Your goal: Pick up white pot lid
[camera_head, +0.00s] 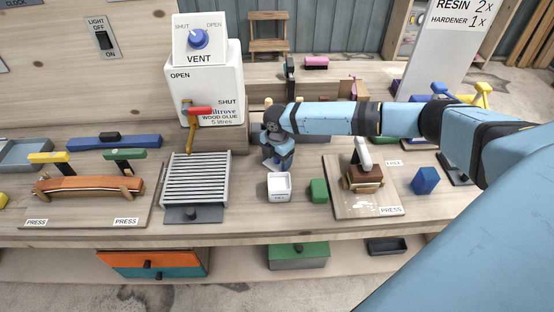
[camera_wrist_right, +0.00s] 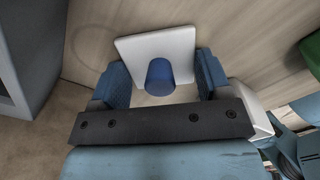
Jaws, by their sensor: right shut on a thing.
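The white pot lid (camera_wrist_right: 128,47) is a pale square plate with a blue round knob (camera_wrist_right: 159,78), seen in the right wrist view. My right gripper (camera_wrist_right: 160,80) is shut on the lid, its two blue fingers on either side of the knob. In the head view this gripper (camera_head: 278,160) points down over the bench, just behind a small white pot (camera_head: 279,188); I cannot make out the lid there. The pot's top looks open. My left gripper is not in view.
A green block (camera_head: 318,191) stands just right of the pot, and a slatted grey rack (camera_head: 196,180) stands left. A press board (camera_head: 340,200) with a brown clamped piece lies further right. A white glue tank (camera_head: 215,85) stands behind left. The bench's front strip is mostly clear.

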